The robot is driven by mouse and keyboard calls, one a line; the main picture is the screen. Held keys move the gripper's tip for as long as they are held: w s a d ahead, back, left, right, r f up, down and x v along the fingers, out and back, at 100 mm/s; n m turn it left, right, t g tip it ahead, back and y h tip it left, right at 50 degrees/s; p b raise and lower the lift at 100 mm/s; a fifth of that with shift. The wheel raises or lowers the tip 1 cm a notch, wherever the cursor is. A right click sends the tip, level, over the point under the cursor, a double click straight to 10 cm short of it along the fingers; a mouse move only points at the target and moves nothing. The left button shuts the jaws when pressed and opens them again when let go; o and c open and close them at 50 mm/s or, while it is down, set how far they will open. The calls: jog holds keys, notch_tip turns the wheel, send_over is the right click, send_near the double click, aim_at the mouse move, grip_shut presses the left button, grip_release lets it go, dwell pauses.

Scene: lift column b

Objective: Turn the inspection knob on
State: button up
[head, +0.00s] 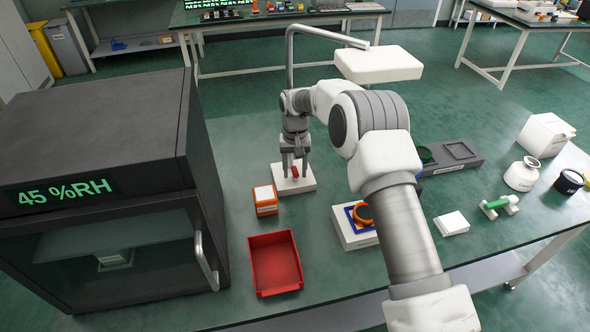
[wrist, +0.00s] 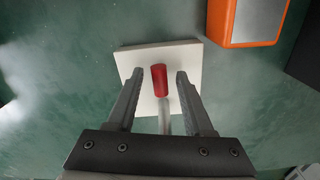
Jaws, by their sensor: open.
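A red knob (wrist: 159,80) stands up from a square white base (wrist: 192,55), and it also shows in the head view (head: 295,172) on the white base (head: 304,184). My gripper (wrist: 158,75) is open, pointing down over the base. Its fingers are on the left and right of the knob, with a gap on each side. A pale rod (wrist: 164,118) shows below the knob between the fingers. In the head view my gripper (head: 292,174) partly hides the base. A bent-arm lamp (head: 378,65) with a flat white head rises behind my arm; its foot is hidden.
An orange box (head: 265,201) stands just left of the base, and a red tray (head: 278,291) is nearer. A dark cabinet (head: 90,130) reading 45 %RH fills the left. A white block with an orange ring (head: 362,215) is right, partly behind my arm.

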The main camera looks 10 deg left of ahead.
jog(key=shift+c, duration=0.2)
grip_shut()
jog(key=shift+m, duration=0.3)
jog(key=m, duration=0.5)
jog(key=shift+m, duration=0.3)
jog(key=m, duration=0.5)
jog(key=shift+m, duration=0.3)
jog(key=shift+o, duration=0.2)
grip_release()
